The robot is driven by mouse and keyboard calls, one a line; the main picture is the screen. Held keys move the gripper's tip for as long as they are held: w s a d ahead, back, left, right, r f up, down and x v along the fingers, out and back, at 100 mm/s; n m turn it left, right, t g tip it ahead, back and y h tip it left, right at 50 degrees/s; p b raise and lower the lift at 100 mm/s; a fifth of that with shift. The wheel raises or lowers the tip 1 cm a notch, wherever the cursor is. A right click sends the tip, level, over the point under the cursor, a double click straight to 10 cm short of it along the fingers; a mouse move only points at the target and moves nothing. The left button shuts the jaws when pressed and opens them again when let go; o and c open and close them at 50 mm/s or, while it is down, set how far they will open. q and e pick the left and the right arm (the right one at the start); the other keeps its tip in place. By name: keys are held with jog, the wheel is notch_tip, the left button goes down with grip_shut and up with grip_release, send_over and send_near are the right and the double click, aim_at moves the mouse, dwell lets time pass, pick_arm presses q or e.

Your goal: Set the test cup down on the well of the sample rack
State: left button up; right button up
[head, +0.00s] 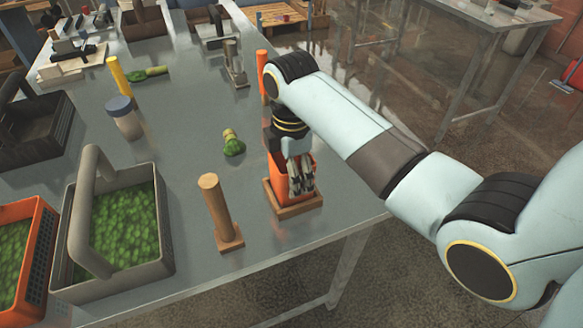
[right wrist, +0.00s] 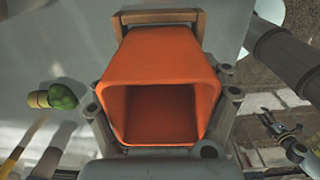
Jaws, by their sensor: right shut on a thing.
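The orange test cup (head: 277,168) is in my right gripper (head: 300,180), at the right of the table. My right gripper is shut on it, with fingers on both sides of the cup in the right wrist view (right wrist: 163,115). The cup (right wrist: 158,60) is open toward that camera and looks empty inside. A square wooden base, which looks like the sample rack (head: 296,209), lies right under the cup; its wooden edge also shows in the right wrist view (right wrist: 158,17). The cup's bottom is at the rack, but I cannot tell whether it is fully seated.
A wooden post on a base (head: 217,205) stands left of the rack. A green vegetable piece (head: 233,144) lies behind. A grey basket (head: 165,250) with green contents, an orange crate (head: 38,220) and a lidded jar (head: 124,118) are left. The table's edge is close at right.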

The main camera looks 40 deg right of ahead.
jog(key=shift+f, duration=0.2)
dwell(0.4)
jog(key=shift+f, duration=0.6)
dwell(0.6)
jog(key=o, duration=1.2)
notch_tip(320, 180, up, 12)
